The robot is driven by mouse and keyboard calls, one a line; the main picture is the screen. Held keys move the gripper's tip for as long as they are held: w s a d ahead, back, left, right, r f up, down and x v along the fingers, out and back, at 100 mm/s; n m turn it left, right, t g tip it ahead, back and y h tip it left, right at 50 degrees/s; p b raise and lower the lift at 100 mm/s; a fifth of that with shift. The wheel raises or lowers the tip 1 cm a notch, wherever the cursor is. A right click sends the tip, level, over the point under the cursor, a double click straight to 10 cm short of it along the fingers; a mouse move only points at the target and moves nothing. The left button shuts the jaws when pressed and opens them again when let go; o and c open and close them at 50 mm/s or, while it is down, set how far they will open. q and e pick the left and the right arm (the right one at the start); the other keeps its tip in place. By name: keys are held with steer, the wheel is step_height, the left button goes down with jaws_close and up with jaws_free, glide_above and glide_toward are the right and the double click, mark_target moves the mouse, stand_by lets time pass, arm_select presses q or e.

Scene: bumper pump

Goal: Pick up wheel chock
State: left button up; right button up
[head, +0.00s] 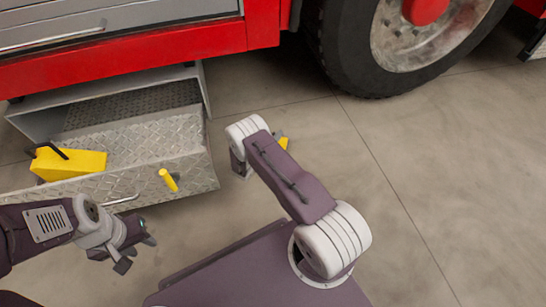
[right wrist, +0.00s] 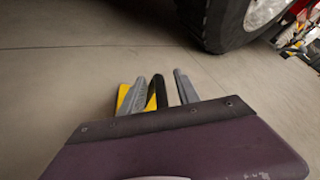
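Another yellow piece (head: 283,142) shows on the floor beside my right wrist, mostly hidden by the arm. In the right wrist view, a yellow chock with a black handle (right wrist: 161,88) shows at my right gripper (right wrist: 160,90). The handle stands between the two grey fingers, with a gap to the right finger; the lower part is hidden by the gripper body. My left gripper (head: 135,252) is in front of the drawer, fingers apart and empty.
The diamond-plate drawer (head: 190,140) sticks out under the red truck (head: 120,62), with a short yellow cylinder (head: 168,180) at its front. A large black tyre (head: 345,65) stands at the top right. The concrete floor right of my right arm is clear.

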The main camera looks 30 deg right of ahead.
jaws_close()
stand_by(1.3)
steer(key=shift+r, duration=0.15)
